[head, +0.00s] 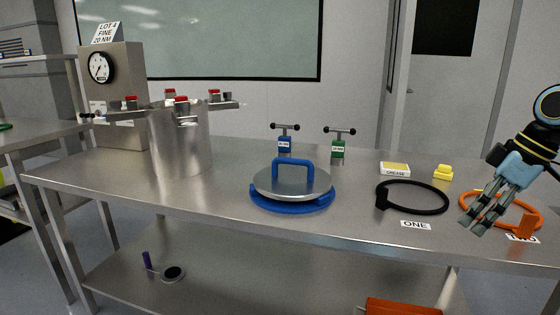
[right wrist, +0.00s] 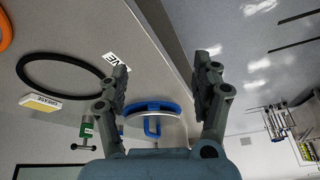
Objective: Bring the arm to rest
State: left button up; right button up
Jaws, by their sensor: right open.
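My right gripper (head: 478,212) hangs at the right side of the head view, in front of the orange ring (head: 528,209). Its fingers are apart and empty in the right wrist view (right wrist: 165,95). My left gripper is in neither view. The steel pressure vessel (head: 180,142) stands at the left of the bench with red-topped clamps around its rim. A steel lid with a blue handle (head: 292,180) rests on a blue ring at mid-bench; it also shows in the right wrist view (right wrist: 150,118), between the fingers but farther off.
The bench (head: 240,215) also holds a black ring (head: 413,198), a grease box (head: 395,169), a yellow block (head: 443,172), blue (head: 285,143) and green (head: 338,147) T-handled tools, and a gauge box (head: 115,85). An orange item (head: 400,307) lies on the lower shelf.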

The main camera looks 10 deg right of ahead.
jog(key=s+a+f+m+g, duration=0.1)
jog(key=s+a+f+m, duration=0.1)
jog(key=s+f, duration=0.65)
jog(key=s+a+f+m+g, duration=0.1)
jog(key=s+a+f+m, duration=0.2)
jog(key=f, duration=1.1)
jog(key=s+a+f+g, duration=0.1)
jog(key=s+a+f, duration=0.1)
jog(key=s+f, duration=0.7)
jog(key=s+a+f+h, duration=0.1)
jog(key=s+a+f, duration=0.2)
jog(key=s+f, duration=0.3)
jog(key=s+a+f+m+h, duration=0.1)
jog(key=s+a+f, duration=0.2)
jog(key=s+f, duration=0.4)
jog(key=s+a+f+m+h, duration=0.1)
jog(key=s+a+f, duration=0.2)
jog(key=s+f, duration=0.4)
jog(key=s, duration=0.7)
jog(key=shift+a+f+g+h, duration=0.2)
jog(key=shift+a+g+h, duration=0.1)
jog(key=shift+h, duration=0.1)
jog(key=shift+w+d+t, duration=0.2)
jog(key=shift+w+t, duration=0.15)
jog(key=shift+w, duration=0.1)
jog(key=shift+w+d+t, duration=0.2)
jog(key=shift+w+t, duration=0.15)
jog(key=shift+w, duration=0.1)
jog(key=shift+c, duration=0.2)
